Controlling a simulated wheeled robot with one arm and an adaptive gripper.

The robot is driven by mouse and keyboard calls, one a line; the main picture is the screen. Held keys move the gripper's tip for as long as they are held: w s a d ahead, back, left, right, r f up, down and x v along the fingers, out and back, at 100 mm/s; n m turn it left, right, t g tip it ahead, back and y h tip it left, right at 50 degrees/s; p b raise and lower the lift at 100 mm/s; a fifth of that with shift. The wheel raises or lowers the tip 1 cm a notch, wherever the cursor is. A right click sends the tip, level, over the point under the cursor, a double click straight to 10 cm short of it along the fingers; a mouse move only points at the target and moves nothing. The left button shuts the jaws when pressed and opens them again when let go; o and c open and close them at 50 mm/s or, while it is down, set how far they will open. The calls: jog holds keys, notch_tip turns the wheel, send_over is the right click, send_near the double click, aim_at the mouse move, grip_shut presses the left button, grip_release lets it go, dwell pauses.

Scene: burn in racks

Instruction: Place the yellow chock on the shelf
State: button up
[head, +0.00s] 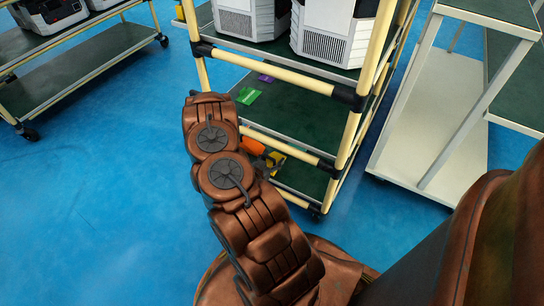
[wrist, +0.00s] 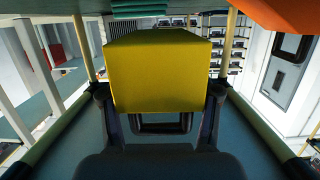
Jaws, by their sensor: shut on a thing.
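The yellow chock (wrist: 160,75) is a yellow block that fills the middle of the wrist view, between the two dark fingers of my gripper (wrist: 160,108). My gripper is shut on it. In the head view the chock (head: 275,160) shows small beyond the end of my arm, by the front tube of the rack. My arm hides most of the gripper there. The rack has cream tubes, black joints and dark green shelves; its middle shelf (head: 310,118) has open room. I cannot tell whether the chock touches a shelf.
An orange piece (head: 252,145) lies close to the chock. A green piece (head: 247,96) and a purple piece (head: 265,78) are on the middle shelf. White units (head: 325,35) stand on the shelf above. A grey-framed cart (head: 435,120) stands right; blue floor is clear left.

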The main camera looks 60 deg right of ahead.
aim_at(271, 155)
jog(key=w+d, duration=0.1)
jog(key=w+d+b, duration=0.1)
jog(key=d, duration=0.1)
jog(key=w+d, duration=0.1)
jog(key=shift+w+d+f, duration=0.2)
jog(key=shift+d+f, duration=0.05)
jog(key=shift+f, duration=0.05)
notch_tip(271, 155, down, 4)
jog(key=shift+r+b, duration=0.25)
jog(key=shift+b, duration=0.95)
jog(key=o, duration=1.6)
jog(key=shift+c, duration=0.2)
jog(key=shift+a+r, duration=0.1)
